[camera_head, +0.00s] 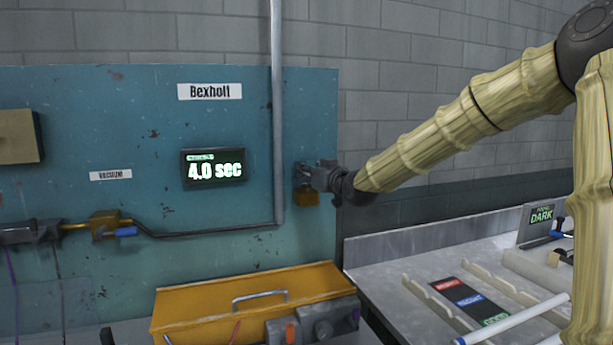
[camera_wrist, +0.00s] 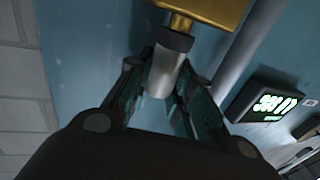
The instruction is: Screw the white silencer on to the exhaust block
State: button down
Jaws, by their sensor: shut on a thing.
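The white silencer (camera_wrist: 160,78) is a pale cylinder with a dark collar, between the fingers of my gripper (camera_wrist: 161,84) in the wrist view. My gripper is shut on it. I cannot tell how far the threads are engaged. In the head view my gripper (camera_head: 310,174) is at the right edge of the teal panel, and the brass block (camera_head: 306,199) shows just below the fingers. The silencer is hidden there by the gripper.
A grey vertical pipe (camera_head: 277,120) runs close left of my gripper. A lit display (camera_head: 213,168) reads 4.0 sec. A yellow toolbox (camera_head: 190,304) stands below the panel.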

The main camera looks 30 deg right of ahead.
jog(key=shift+f+m+h+b, duration=0.15)
jog(key=shift+m+h+b, duration=0.55)
jog(key=shift+h+b, duration=0.5)
jog(key=shift+m+g+h+b, duration=0.4)
jog(key=shift+m+g+h, duration=0.3)
jog(key=shift+m+h, duration=1.15)
jog(key=shift+n+h, duration=0.35)
jog(key=c, duration=1.3)
grip_release()
jog(key=shift+o, duration=0.2)
jog(key=shift+n+t+y, duration=0.4)
jog(key=shift+n+y, duration=0.2)
jog(key=shift+y, duration=0.3)
jog(key=shift+r+n+y, duration=0.2)
jog(key=shift+n+y, duration=0.3)
jog(key=shift+y, duration=0.3)
jog(key=shift+n+t+y+p, duration=0.3)
jog(key=shift+n+y+p, duration=0.6)
jog(key=shift+y, duration=0.5)
jog(key=n+y+p, duration=0.2)
jog(key=y+p, duration=0.1)
jog(key=p, duration=0.2)
jog(key=shift+r+y, duration=0.1)
jog(key=shift+y, duration=0.3)
